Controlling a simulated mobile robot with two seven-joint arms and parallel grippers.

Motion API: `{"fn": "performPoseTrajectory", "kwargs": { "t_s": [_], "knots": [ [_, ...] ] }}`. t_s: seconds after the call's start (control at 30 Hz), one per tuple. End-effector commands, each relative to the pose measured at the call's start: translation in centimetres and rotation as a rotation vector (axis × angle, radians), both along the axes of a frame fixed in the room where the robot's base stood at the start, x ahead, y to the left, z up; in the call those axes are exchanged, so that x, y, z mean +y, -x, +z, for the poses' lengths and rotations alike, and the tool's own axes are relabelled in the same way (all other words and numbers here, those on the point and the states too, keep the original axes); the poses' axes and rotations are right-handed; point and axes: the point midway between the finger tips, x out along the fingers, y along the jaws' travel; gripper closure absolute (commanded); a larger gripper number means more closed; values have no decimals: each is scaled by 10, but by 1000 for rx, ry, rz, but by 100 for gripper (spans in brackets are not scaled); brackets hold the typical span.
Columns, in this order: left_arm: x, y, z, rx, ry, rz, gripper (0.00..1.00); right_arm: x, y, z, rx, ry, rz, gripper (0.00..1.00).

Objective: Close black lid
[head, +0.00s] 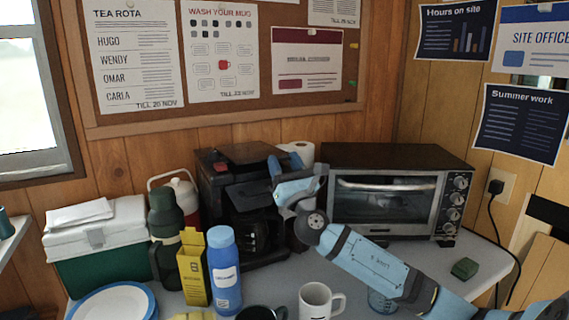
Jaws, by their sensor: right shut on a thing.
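The black coffee maker (212,188) stands on the table against the back wall, with a dark glass jug (255,232) low in its front. Its black lid (248,153) is at the top of the machine. My right arm comes in from the lower right, and my right gripper (273,178) is at the right side of the coffee maker's upper part. It is shut on a dark part that looks like the black lid; the exact contact is small and partly hidden by the gripper. My left gripper is not in view.
A toaster oven (385,200) stands right of the coffee maker, behind my right arm. A dark green flask (165,225), yellow carton (193,270), blue bottle (225,275) and white mug (318,300) stand in front and left. A green sponge (464,268) lies at the right.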

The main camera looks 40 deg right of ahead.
Motion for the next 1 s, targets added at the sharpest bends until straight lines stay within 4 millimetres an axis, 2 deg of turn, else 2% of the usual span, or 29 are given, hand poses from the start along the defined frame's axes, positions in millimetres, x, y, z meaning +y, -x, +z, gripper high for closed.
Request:
{"fn": "performPoseTrajectory", "kwargs": {
  "t_s": [0.03,0.07,0.1,0.17,0.67,0.77,1.0],
  "knots": [
    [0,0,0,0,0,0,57,-1,-2,-3,8,-3,1,96],
    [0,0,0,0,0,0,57,-1,-2,-3,8,-3,1,49],
    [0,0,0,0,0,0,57,-1,-2,-3,6,-3,0,40],
    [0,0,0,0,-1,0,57,-1,-2,-3,5,-3,0,28],
    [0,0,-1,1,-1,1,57,1,4,-5,2,-1,1,28],
    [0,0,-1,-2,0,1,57,4,14,-14,5,-2,1,28],
    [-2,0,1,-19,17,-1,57,14,52,-46,6,-3,1,28]
  ]
}}
